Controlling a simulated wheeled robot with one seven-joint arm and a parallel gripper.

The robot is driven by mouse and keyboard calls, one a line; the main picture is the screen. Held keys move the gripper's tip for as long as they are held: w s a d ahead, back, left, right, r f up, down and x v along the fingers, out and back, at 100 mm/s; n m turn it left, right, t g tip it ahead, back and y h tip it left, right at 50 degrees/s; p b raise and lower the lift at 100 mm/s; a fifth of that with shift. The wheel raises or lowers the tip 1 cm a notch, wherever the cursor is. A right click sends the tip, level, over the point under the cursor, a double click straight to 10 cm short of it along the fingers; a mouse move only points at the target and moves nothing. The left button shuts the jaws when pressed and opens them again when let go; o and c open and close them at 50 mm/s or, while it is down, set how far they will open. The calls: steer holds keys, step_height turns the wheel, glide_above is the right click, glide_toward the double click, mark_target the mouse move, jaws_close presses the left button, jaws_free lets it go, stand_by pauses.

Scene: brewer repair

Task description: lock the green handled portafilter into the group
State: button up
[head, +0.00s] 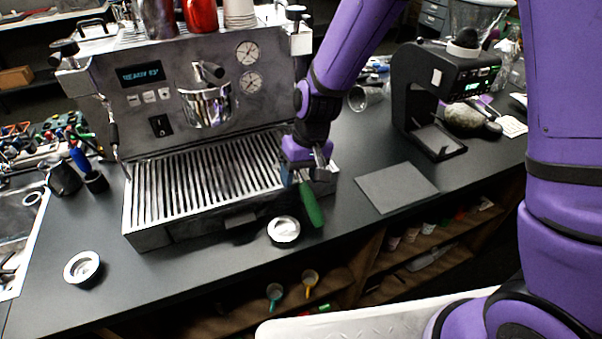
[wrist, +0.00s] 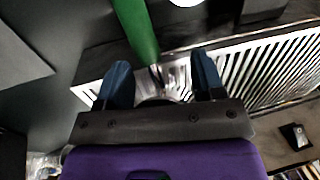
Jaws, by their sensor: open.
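The green handled portafilter shows its green handle (head: 312,206) at the drip tray's front right corner, pointing toward the counter's front edge. The handle also shows in the wrist view (wrist: 136,30), narrowing to a metal neck near my fingertips. Its metal head is mostly hidden by my gripper, so I cannot tell exactly how it rests. My gripper (head: 304,180) points down there. In the wrist view its blue fingers (wrist: 161,76) are open, apart, with the neck end between or just beyond them. The group (head: 207,106) is on the machine's front, above the tray, left of my gripper.
The slatted drip tray (head: 205,172) lies below the group. A round metal piece (head: 284,230) sits left of the green handle; another (head: 82,268) lies front left. A grey mat (head: 396,188) and black grinder (head: 440,95) are at right. A steam wand (head: 112,135) hangs at left.

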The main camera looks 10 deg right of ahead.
step_height(320, 180, up, 10)
steer(key=d, duration=0.2)
steer(key=s+d+r+m+t, duration=0.1)
steer(key=s+d+r+t, duration=0.3)
steer(key=d+r, duration=0.85)
steer(key=s+d+r+m+t+h, duration=0.1)
steer(key=s+d+r, duration=0.2)
steer(key=s+d, duration=0.2)
steer(key=s+d+r+m+t+h, duration=0.1)
steer(key=s+d+r, duration=0.1)
steer(key=s+d, duration=0.3)
steer(key=shift+s+r+m, duration=0.3)
steer(key=shift+s+r, duration=0.1)
steer(key=shift+s, duration=1.75)
